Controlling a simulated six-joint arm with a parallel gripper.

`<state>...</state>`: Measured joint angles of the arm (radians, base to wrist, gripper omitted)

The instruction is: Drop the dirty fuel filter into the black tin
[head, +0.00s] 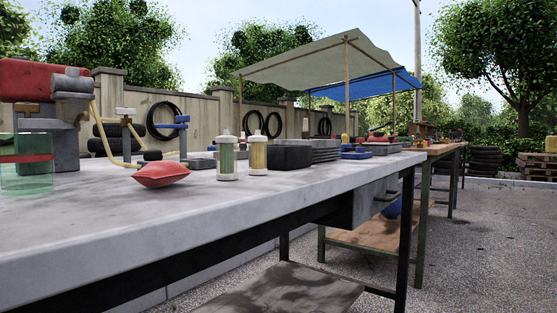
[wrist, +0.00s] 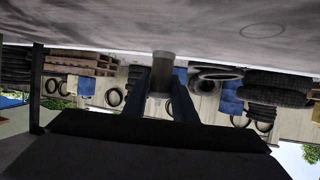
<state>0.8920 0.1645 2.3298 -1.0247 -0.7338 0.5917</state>
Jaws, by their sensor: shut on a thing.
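In the wrist view, which is upside down, my gripper (wrist: 162,88) has its two dark fingers closed on a small grey-brown cylinder with a paler end (wrist: 162,66). It looks like a fuel filter; how dirty it is cannot be told. It shows against the edge of the grey bench top, and whether it touches the bench is unclear. My gripper does not show in the head view. There, a low black tin (head: 290,156) stands on the bench. Left of it stand two clear, white-capped filters, one greenish (head: 227,160) and one yellowish (head: 258,158).
A red cushion-like thing (head: 161,175) lies left of the filters on the grey bench (head: 120,220). The bench front is clear.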

